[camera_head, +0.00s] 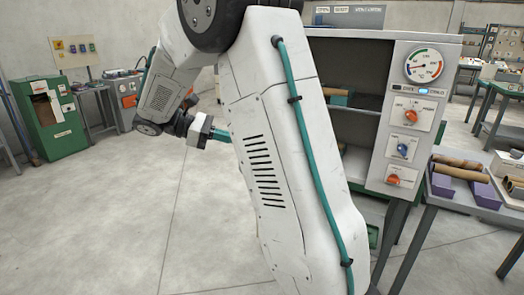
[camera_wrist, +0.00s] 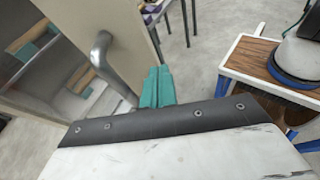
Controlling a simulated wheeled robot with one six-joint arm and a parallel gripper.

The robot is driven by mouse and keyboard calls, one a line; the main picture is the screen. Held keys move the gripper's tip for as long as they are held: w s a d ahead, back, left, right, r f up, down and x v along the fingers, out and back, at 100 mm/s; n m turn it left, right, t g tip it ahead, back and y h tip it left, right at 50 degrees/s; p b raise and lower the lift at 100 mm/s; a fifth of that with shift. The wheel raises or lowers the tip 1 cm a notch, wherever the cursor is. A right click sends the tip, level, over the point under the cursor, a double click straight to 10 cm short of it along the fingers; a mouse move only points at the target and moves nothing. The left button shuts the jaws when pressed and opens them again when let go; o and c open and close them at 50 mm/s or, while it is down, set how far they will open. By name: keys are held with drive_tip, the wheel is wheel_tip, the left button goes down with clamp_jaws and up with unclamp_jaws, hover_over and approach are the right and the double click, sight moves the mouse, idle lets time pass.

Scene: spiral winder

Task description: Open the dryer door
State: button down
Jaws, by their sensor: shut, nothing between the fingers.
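The dryer (camera_head: 409,55) stands right of centre in the head view, with a gauge, several knobs and a shelved cavity. My arm covers the cavity's left part. The visible part of the cavity shows no clear door panel across it. In the wrist view a beige door frame (camera_wrist: 134,42) carries a bent metal handle (camera_wrist: 103,62). Left of it, shelves with brown tubes show, perhaps through glass. I cannot tell how far the door stands open. My gripper (camera_wrist: 158,88) has teal fingers, shut and empty, just right of the handle's lower end. It also shows left of my arm in the head view (camera_head: 222,136).
A table with brown tubes and purple holders (camera_head: 453,184) stands right of the dryer. A green cabinet (camera_head: 50,125) and a bench with an orange-fronted machine (camera_head: 127,90) are at the far left. The floor (camera_head: 120,225) at left is clear.

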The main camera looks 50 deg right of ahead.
drive_tip(key=s+a+f+m+t+y, duration=0.2)
drive_tip(key=s+a+m+t+y, duration=0.6)
drive_tip(key=s+a+m+y, duration=0.45)
drive_tip(key=s+d+r+m+t+y, duration=0.1)
drive_tip(key=s+d+m+t+y, duration=0.3)
drive_tip(key=d, duration=1.1)
drive_tip(key=w+d+r+m+t, duration=0.15)
drive_tip(key=d+t, duration=0.35)
drive_tip(key=d, duration=1)
drive_tip(key=w+r+x, duration=0.1)
drive_tip(key=x, duration=1.2)
drive_tip(key=shift+a, duration=0.3)
